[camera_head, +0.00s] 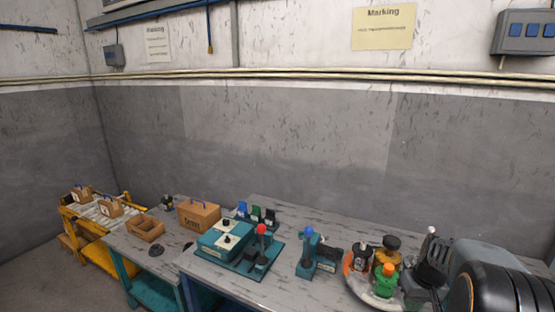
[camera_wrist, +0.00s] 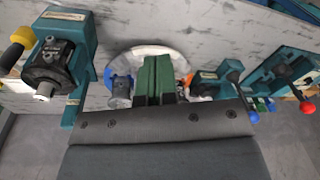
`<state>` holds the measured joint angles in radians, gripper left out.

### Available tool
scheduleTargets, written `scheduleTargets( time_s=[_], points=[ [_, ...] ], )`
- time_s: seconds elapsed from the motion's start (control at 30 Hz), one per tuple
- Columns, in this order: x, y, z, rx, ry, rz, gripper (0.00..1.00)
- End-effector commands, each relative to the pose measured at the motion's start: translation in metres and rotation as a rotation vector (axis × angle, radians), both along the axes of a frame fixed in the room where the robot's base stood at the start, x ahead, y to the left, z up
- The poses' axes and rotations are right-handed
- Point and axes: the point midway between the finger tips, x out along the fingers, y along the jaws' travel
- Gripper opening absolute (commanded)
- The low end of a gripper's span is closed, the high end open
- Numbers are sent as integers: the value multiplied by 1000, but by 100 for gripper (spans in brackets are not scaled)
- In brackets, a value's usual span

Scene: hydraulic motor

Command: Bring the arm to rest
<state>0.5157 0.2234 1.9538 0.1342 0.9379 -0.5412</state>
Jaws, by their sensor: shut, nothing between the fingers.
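My gripper (camera_wrist: 155,82) shows in the wrist view as two green fingers side by side, shut and empty. Behind it lies a round white plate (camera_wrist: 150,50) bearing small parts, partly hidden by the fingers. In the head view my dark arm links fill the lower right corner and my fingertips cannot be made out there. The same round plate (camera_head: 366,291) stands on the bench with black, orange and green parts on it.
A teal stand with a black motor (camera_wrist: 48,66) is at the left in the wrist view.

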Motion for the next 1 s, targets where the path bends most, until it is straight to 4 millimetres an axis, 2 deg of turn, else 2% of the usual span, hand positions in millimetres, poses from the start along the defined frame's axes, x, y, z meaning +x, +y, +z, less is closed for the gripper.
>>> scheduleTargets(
  time_s=[0.27,0.4,0.5,0.7,0.83,1.0],
  points=[
    [-57,88,45,-62,-57,-175,0],
    [-89,129,62,-84,-135,-169,0],
    [-107,149,70,-93,-193,-116,0],
    [-122,174,88,-93,-296,-18,0],
    [-124,182,98,-89,-339,16,0],
    [-124,185,99,-87,-340,27,0]
  ],
)
